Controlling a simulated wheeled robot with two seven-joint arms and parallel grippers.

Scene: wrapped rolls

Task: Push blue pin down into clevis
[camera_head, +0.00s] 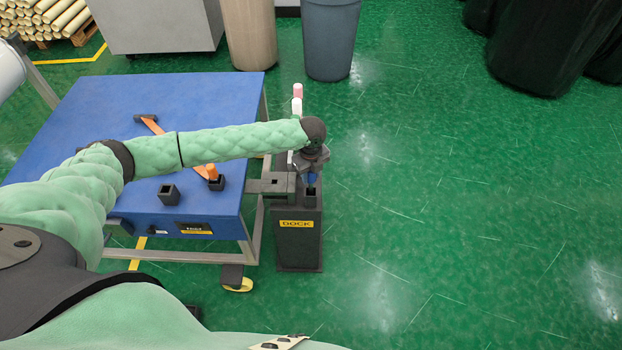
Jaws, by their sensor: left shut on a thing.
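My left arm reaches across from the left, and my left gripper (311,172) points down above the black dock post (298,245) with the yellow DOCK label. It is shut on the blue pin (312,179), of which a small part shows below the fingers. The pin is at the top of the post, over or in the dark clevis opening (310,194); I cannot tell how deep it sits. A dark grey bar (268,186) runs from the table side to the post. My right gripper is not in view.
The blue table (100,105) stands left of the post. On it are an orange-handled hammer (147,122), a black square holder (168,194) and another holder (217,183) with an orange handle. Green floor at right is clear.

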